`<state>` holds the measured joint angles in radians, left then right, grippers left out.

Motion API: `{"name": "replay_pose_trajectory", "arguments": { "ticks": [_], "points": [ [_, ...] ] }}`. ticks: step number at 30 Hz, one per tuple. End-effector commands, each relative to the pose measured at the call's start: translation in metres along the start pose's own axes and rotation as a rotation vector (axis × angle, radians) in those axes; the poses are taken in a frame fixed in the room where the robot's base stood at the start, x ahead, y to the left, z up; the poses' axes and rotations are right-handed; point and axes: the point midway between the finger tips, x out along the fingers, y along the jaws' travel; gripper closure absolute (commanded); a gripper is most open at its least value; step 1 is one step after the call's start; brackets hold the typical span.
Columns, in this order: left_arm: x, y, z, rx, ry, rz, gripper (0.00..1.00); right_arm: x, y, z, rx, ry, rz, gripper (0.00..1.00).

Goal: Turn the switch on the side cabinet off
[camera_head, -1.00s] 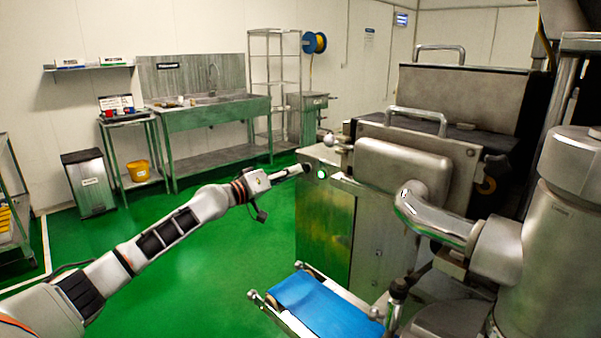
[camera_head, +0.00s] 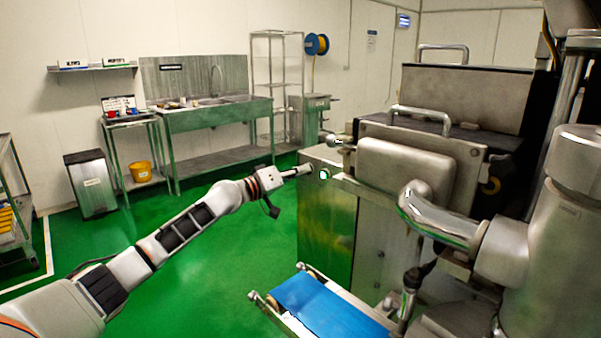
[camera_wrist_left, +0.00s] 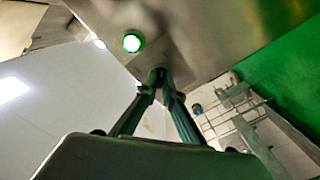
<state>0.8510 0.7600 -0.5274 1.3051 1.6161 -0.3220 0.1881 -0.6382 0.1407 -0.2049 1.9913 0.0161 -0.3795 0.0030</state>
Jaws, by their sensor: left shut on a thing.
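The side cabinet (camera_head: 327,235) is a metal box in the middle of the head view. A green-ringed, lit round button (camera_head: 323,174) sits high on its face; it also shows in the left wrist view (camera_wrist_left: 132,43). My left gripper (camera_head: 306,169) reaches the cabinet face just left of this button. In the left wrist view its fingers (camera_wrist_left: 160,76) come together at the metal face, shut on the switch. The switch itself is mostly hidden by the fingertips, so I cannot tell its position. My right gripper is not in view.
A large metal machine (camera_head: 420,165) stands right of and behind the cabinet. A blue conveyor belt (camera_head: 325,305) lies in front of it. A sink table (camera_head: 215,115) and a bin (camera_head: 91,183) stand along the back wall. Green floor (camera_head: 230,250) is open on the left.

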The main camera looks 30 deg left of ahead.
Motion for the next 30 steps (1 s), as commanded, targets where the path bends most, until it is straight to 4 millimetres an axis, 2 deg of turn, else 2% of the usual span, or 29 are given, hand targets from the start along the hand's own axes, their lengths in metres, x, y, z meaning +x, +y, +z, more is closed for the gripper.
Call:
{"name": "replay_pose_trajectory", "arguments": {
  "ticks": [11,30],
  "points": [
    [0.000,0.001,-0.001,-0.145,0.000,0.000,1.00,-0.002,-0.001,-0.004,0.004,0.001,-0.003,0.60],
    [0.000,0.001,-0.001,-0.736,0.000,0.000,1.00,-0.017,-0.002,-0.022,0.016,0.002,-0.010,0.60]
  ]
}}
